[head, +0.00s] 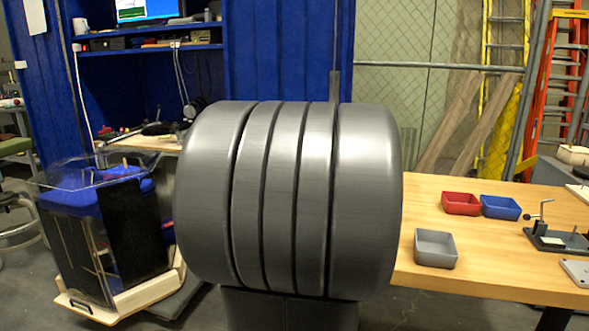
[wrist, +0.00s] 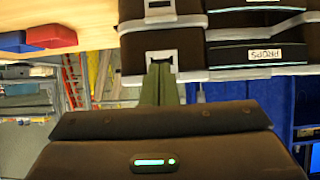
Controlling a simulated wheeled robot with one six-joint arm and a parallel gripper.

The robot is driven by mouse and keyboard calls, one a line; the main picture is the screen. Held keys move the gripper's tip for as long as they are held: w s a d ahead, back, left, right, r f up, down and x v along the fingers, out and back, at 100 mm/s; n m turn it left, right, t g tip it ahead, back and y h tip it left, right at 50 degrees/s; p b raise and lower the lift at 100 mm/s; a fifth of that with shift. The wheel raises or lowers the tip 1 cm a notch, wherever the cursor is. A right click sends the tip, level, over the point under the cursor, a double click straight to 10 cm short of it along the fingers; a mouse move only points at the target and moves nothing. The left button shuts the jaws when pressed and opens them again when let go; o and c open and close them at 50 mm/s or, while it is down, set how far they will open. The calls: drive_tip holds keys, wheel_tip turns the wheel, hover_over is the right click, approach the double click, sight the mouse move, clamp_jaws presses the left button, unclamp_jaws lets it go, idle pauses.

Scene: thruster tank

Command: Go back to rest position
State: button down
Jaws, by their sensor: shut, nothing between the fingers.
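My gripper (wrist: 160,82) shows in the wrist view, with two slim olive-green fingers pressed together and nothing between them. Its dark body with a small green light fills the bottom of that view. My gripper does not show in the head view. There a large grey ribbed cylinder (head: 285,200) fills the middle, very close, and hides what is behind it.
A wooden table (head: 480,270) on the right holds a red bin (head: 461,204), a blue bin (head: 500,207), a grey bin (head: 435,249) and a clamp fixture (head: 555,240). A clear-walled tank (head: 100,225) stands at left. Blue shelving (head: 150,75) and ladders (head: 560,75) are behind.

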drive_tip(key=w+g+p, duration=0.1)
drive_tip(key=p, duration=0.3)
drive_tip(key=w+r+g+p, duration=0.1)
drive_tip(key=p, duration=0.3)
drive_tip(key=w+d+g+p, duration=0.1)
drive_tip(key=p, duration=0.3)
drive_tip(key=shift+d+r+y, duration=0.1)
drive_tip(key=shift+r+y, duration=0.2)
drive_tip(key=shift+y, duration=0.1)
drive_tip(key=g+p, duration=0.1)
drive_tip(key=p, duration=0.1)
drive_tip(key=g+p, duration=0.1)
drive_tip(key=p, duration=0.2)
drive_tip(key=shift+w+d+r, duration=0.1)
drive_tip(key=shift+w+r, duration=0.2)
